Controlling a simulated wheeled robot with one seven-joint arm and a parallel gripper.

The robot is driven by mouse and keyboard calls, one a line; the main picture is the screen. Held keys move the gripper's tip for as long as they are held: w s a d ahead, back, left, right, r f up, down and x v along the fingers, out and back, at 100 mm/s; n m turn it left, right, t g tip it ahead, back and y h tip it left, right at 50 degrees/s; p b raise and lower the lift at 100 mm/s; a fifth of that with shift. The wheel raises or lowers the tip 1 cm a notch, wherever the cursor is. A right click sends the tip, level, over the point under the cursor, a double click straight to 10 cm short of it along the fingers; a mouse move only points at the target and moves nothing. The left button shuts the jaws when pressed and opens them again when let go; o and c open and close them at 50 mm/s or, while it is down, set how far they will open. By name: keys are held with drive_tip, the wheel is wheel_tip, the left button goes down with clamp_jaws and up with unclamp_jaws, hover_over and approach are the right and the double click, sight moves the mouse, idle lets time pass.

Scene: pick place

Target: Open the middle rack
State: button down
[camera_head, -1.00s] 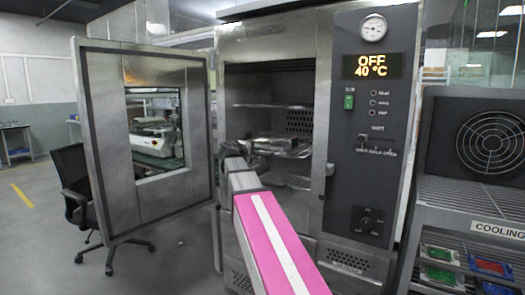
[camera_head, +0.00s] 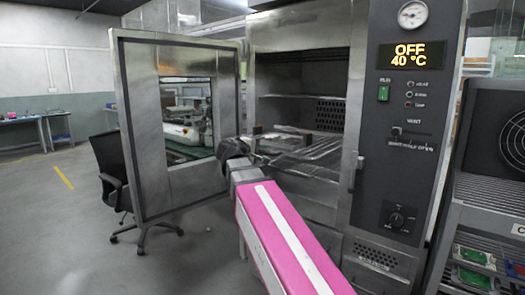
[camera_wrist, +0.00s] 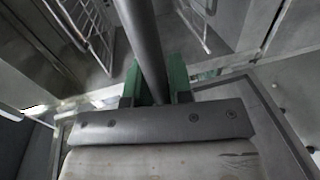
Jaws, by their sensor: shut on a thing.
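The oven's middle rack (camera_head: 318,150) is a metal wire shelf in the open chamber, at the height of my gripper. It seems to reach out toward the front opening, but how far is hard to tell. My gripper (camera_head: 236,150) is at the left front of the rack, in front of the chamber. In the wrist view, the green fingers of my gripper (camera_wrist: 155,84) are shut on a grey round bar (camera_wrist: 142,40), which looks like the rack's front bar. My pink arm hides part of the lower chamber.
The oven door (camera_head: 150,185) stands wide open at the left, close to my gripper. An upper shelf (camera_head: 300,97) is inside. The control panel (camera_head: 405,150) is right of the chamber. A black chair (camera_head: 112,165) stands behind the door. A cooling rack (camera_head: 490,200) stands at the right.

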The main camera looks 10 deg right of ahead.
drive_tip(key=shift+s+f, duration=0.15)
drive_tip(key=shift+f, duration=0.2)
drive_tip(key=c, duration=1.1)
unclamp_jaws()
drive_tip(key=shift+r, duration=0.1)
drive_tip(key=shift+a, duration=0.1)
drive_tip(key=v, duration=1)
drive_tip(key=shift+s+a+r, duration=0.1)
drive_tip(key=shift+a+r, duration=0.05)
drive_tip(key=shift+a, duration=0.05)
